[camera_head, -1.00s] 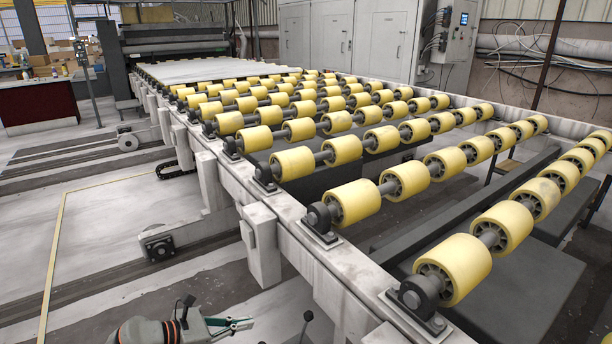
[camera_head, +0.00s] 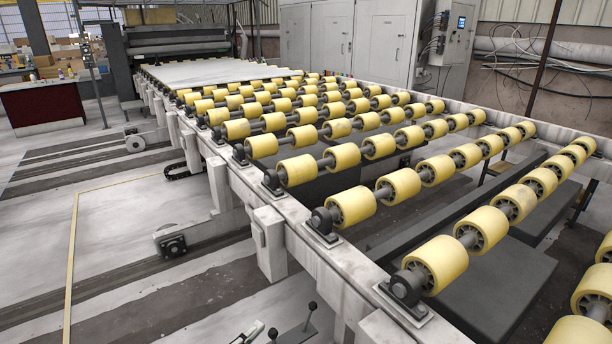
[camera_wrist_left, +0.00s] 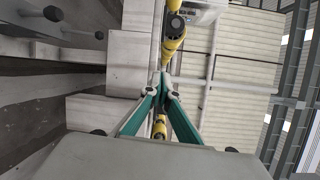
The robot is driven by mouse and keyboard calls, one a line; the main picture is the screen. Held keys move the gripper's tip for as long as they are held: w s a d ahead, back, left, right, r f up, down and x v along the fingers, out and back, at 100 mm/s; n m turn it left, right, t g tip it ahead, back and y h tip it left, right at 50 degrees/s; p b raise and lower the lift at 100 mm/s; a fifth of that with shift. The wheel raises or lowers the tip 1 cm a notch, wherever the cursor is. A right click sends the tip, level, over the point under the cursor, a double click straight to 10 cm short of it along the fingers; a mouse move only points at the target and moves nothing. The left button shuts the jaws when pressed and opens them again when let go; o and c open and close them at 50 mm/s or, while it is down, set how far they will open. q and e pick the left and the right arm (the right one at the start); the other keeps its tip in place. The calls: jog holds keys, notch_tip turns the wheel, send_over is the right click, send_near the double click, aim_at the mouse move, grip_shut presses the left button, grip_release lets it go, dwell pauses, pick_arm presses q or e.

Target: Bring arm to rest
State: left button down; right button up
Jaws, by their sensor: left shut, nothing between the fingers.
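My left gripper (camera_wrist_left: 163,82) shows in the left wrist view, its two green fingers converging to tips that meet. It is shut and empty. Behind the tips are yellow rollers (camera_wrist_left: 172,35) and the pale frame of the conveyor. In the head view only a small pale piece shows at the bottom edge, left of the conveyor, and I cannot tell clearly whether it is part of my left arm. My right gripper is in neither view.
The roller conveyor (camera_head: 300,232), with yellow rollers on a pale frame, fills the middle and right. A black-knobbed lever (camera_head: 311,308) stands close to its near left side. Open floor (camera_head: 130,235) lies left of it. Grey cabinets (camera_head: 370,45) stand behind.

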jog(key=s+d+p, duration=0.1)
jog(key=p, duration=0.2)
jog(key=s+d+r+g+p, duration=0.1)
jog(key=p, duration=0.3)
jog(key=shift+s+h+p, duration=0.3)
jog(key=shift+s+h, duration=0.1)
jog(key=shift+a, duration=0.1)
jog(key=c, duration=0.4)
pick_arm(q)
jog(key=s+a+f+n+g+y, duration=0.1)
jog(key=s+a+f+n+y, duration=0.1)
jog(key=s+n, duration=0.5)
jog(key=s+a+f+n+g+y, duration=0.1)
jog(key=s+a+f+n+y, duration=0.1)
jog(key=s+n, duration=0.5)
jog(key=s+a+f+n+g+y, duration=0.1)
jog(key=s+a+n+y, duration=0.2)
jog(key=s+n, duration=0.4)
jog(key=s+a, duration=0.1)
jog(key=s, duration=0.4)
jog(key=shift+f+n+g, duration=0.4)
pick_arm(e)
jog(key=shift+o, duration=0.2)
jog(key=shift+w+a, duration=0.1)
